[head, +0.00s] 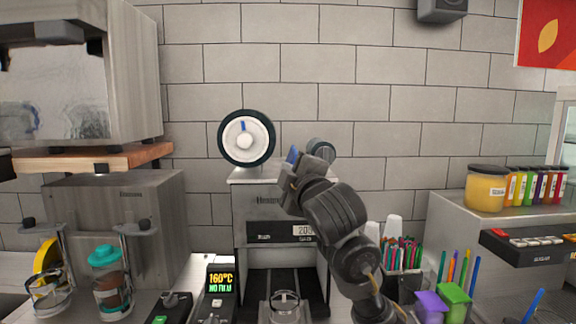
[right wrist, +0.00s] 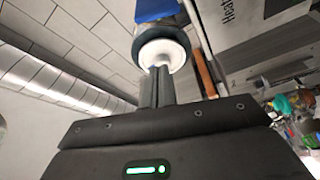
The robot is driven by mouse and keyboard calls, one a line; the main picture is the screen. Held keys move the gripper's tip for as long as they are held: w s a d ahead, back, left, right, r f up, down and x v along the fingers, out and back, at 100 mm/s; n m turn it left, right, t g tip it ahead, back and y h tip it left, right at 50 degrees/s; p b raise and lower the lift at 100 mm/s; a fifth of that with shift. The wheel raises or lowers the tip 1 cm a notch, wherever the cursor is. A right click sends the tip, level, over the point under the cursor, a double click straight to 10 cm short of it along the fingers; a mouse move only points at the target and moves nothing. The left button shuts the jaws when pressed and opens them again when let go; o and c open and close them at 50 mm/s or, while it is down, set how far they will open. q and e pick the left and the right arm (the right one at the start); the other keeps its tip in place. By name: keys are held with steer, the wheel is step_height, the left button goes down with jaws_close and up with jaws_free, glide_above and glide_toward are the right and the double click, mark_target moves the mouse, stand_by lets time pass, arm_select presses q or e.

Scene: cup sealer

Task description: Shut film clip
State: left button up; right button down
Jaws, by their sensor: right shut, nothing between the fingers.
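The cup sealer (head: 262,205) stands against the wall, with a large white film roll (head: 246,137) on its top left and a smaller roller (head: 321,150) on its top right. A small blue part (head: 292,154), which looks like the film clip, shows just above my right gripper (head: 290,178). The gripper and arm hide its lower part. In the right wrist view the shut, empty fingers (right wrist: 161,86) point at a white roller end (right wrist: 160,50) with a dark rim. The blue part (right wrist: 156,10) is beyond it, cut by the top edge. Whether the fingers touch the roller is unclear. My left gripper is out of view.
A display reading 160°C (head: 221,278) stands left of the sealer's base. Glass jars (head: 108,285) are at the left. Cups with pens and straws (head: 402,255) stand close to the right. A yellow jar (head: 486,188) sits on the right counter.

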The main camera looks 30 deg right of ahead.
steer(key=p, duration=0.3)
glide_toward(291, 160)
steer(key=w+a+r, duration=0.3)
steer(key=w+a, duration=0.2)
steer(key=w, duration=0.1)
steer(key=s+d+p, duration=0.1)
steer(key=s+d+f+p, duration=0.1)
steer(key=shift+s+d+f+p, duration=0.2)
steer(key=shift+d+p, duration=0.1)
steer(key=shift+p, duration=0.1)
steer(key=shift+w, duration=0.1)
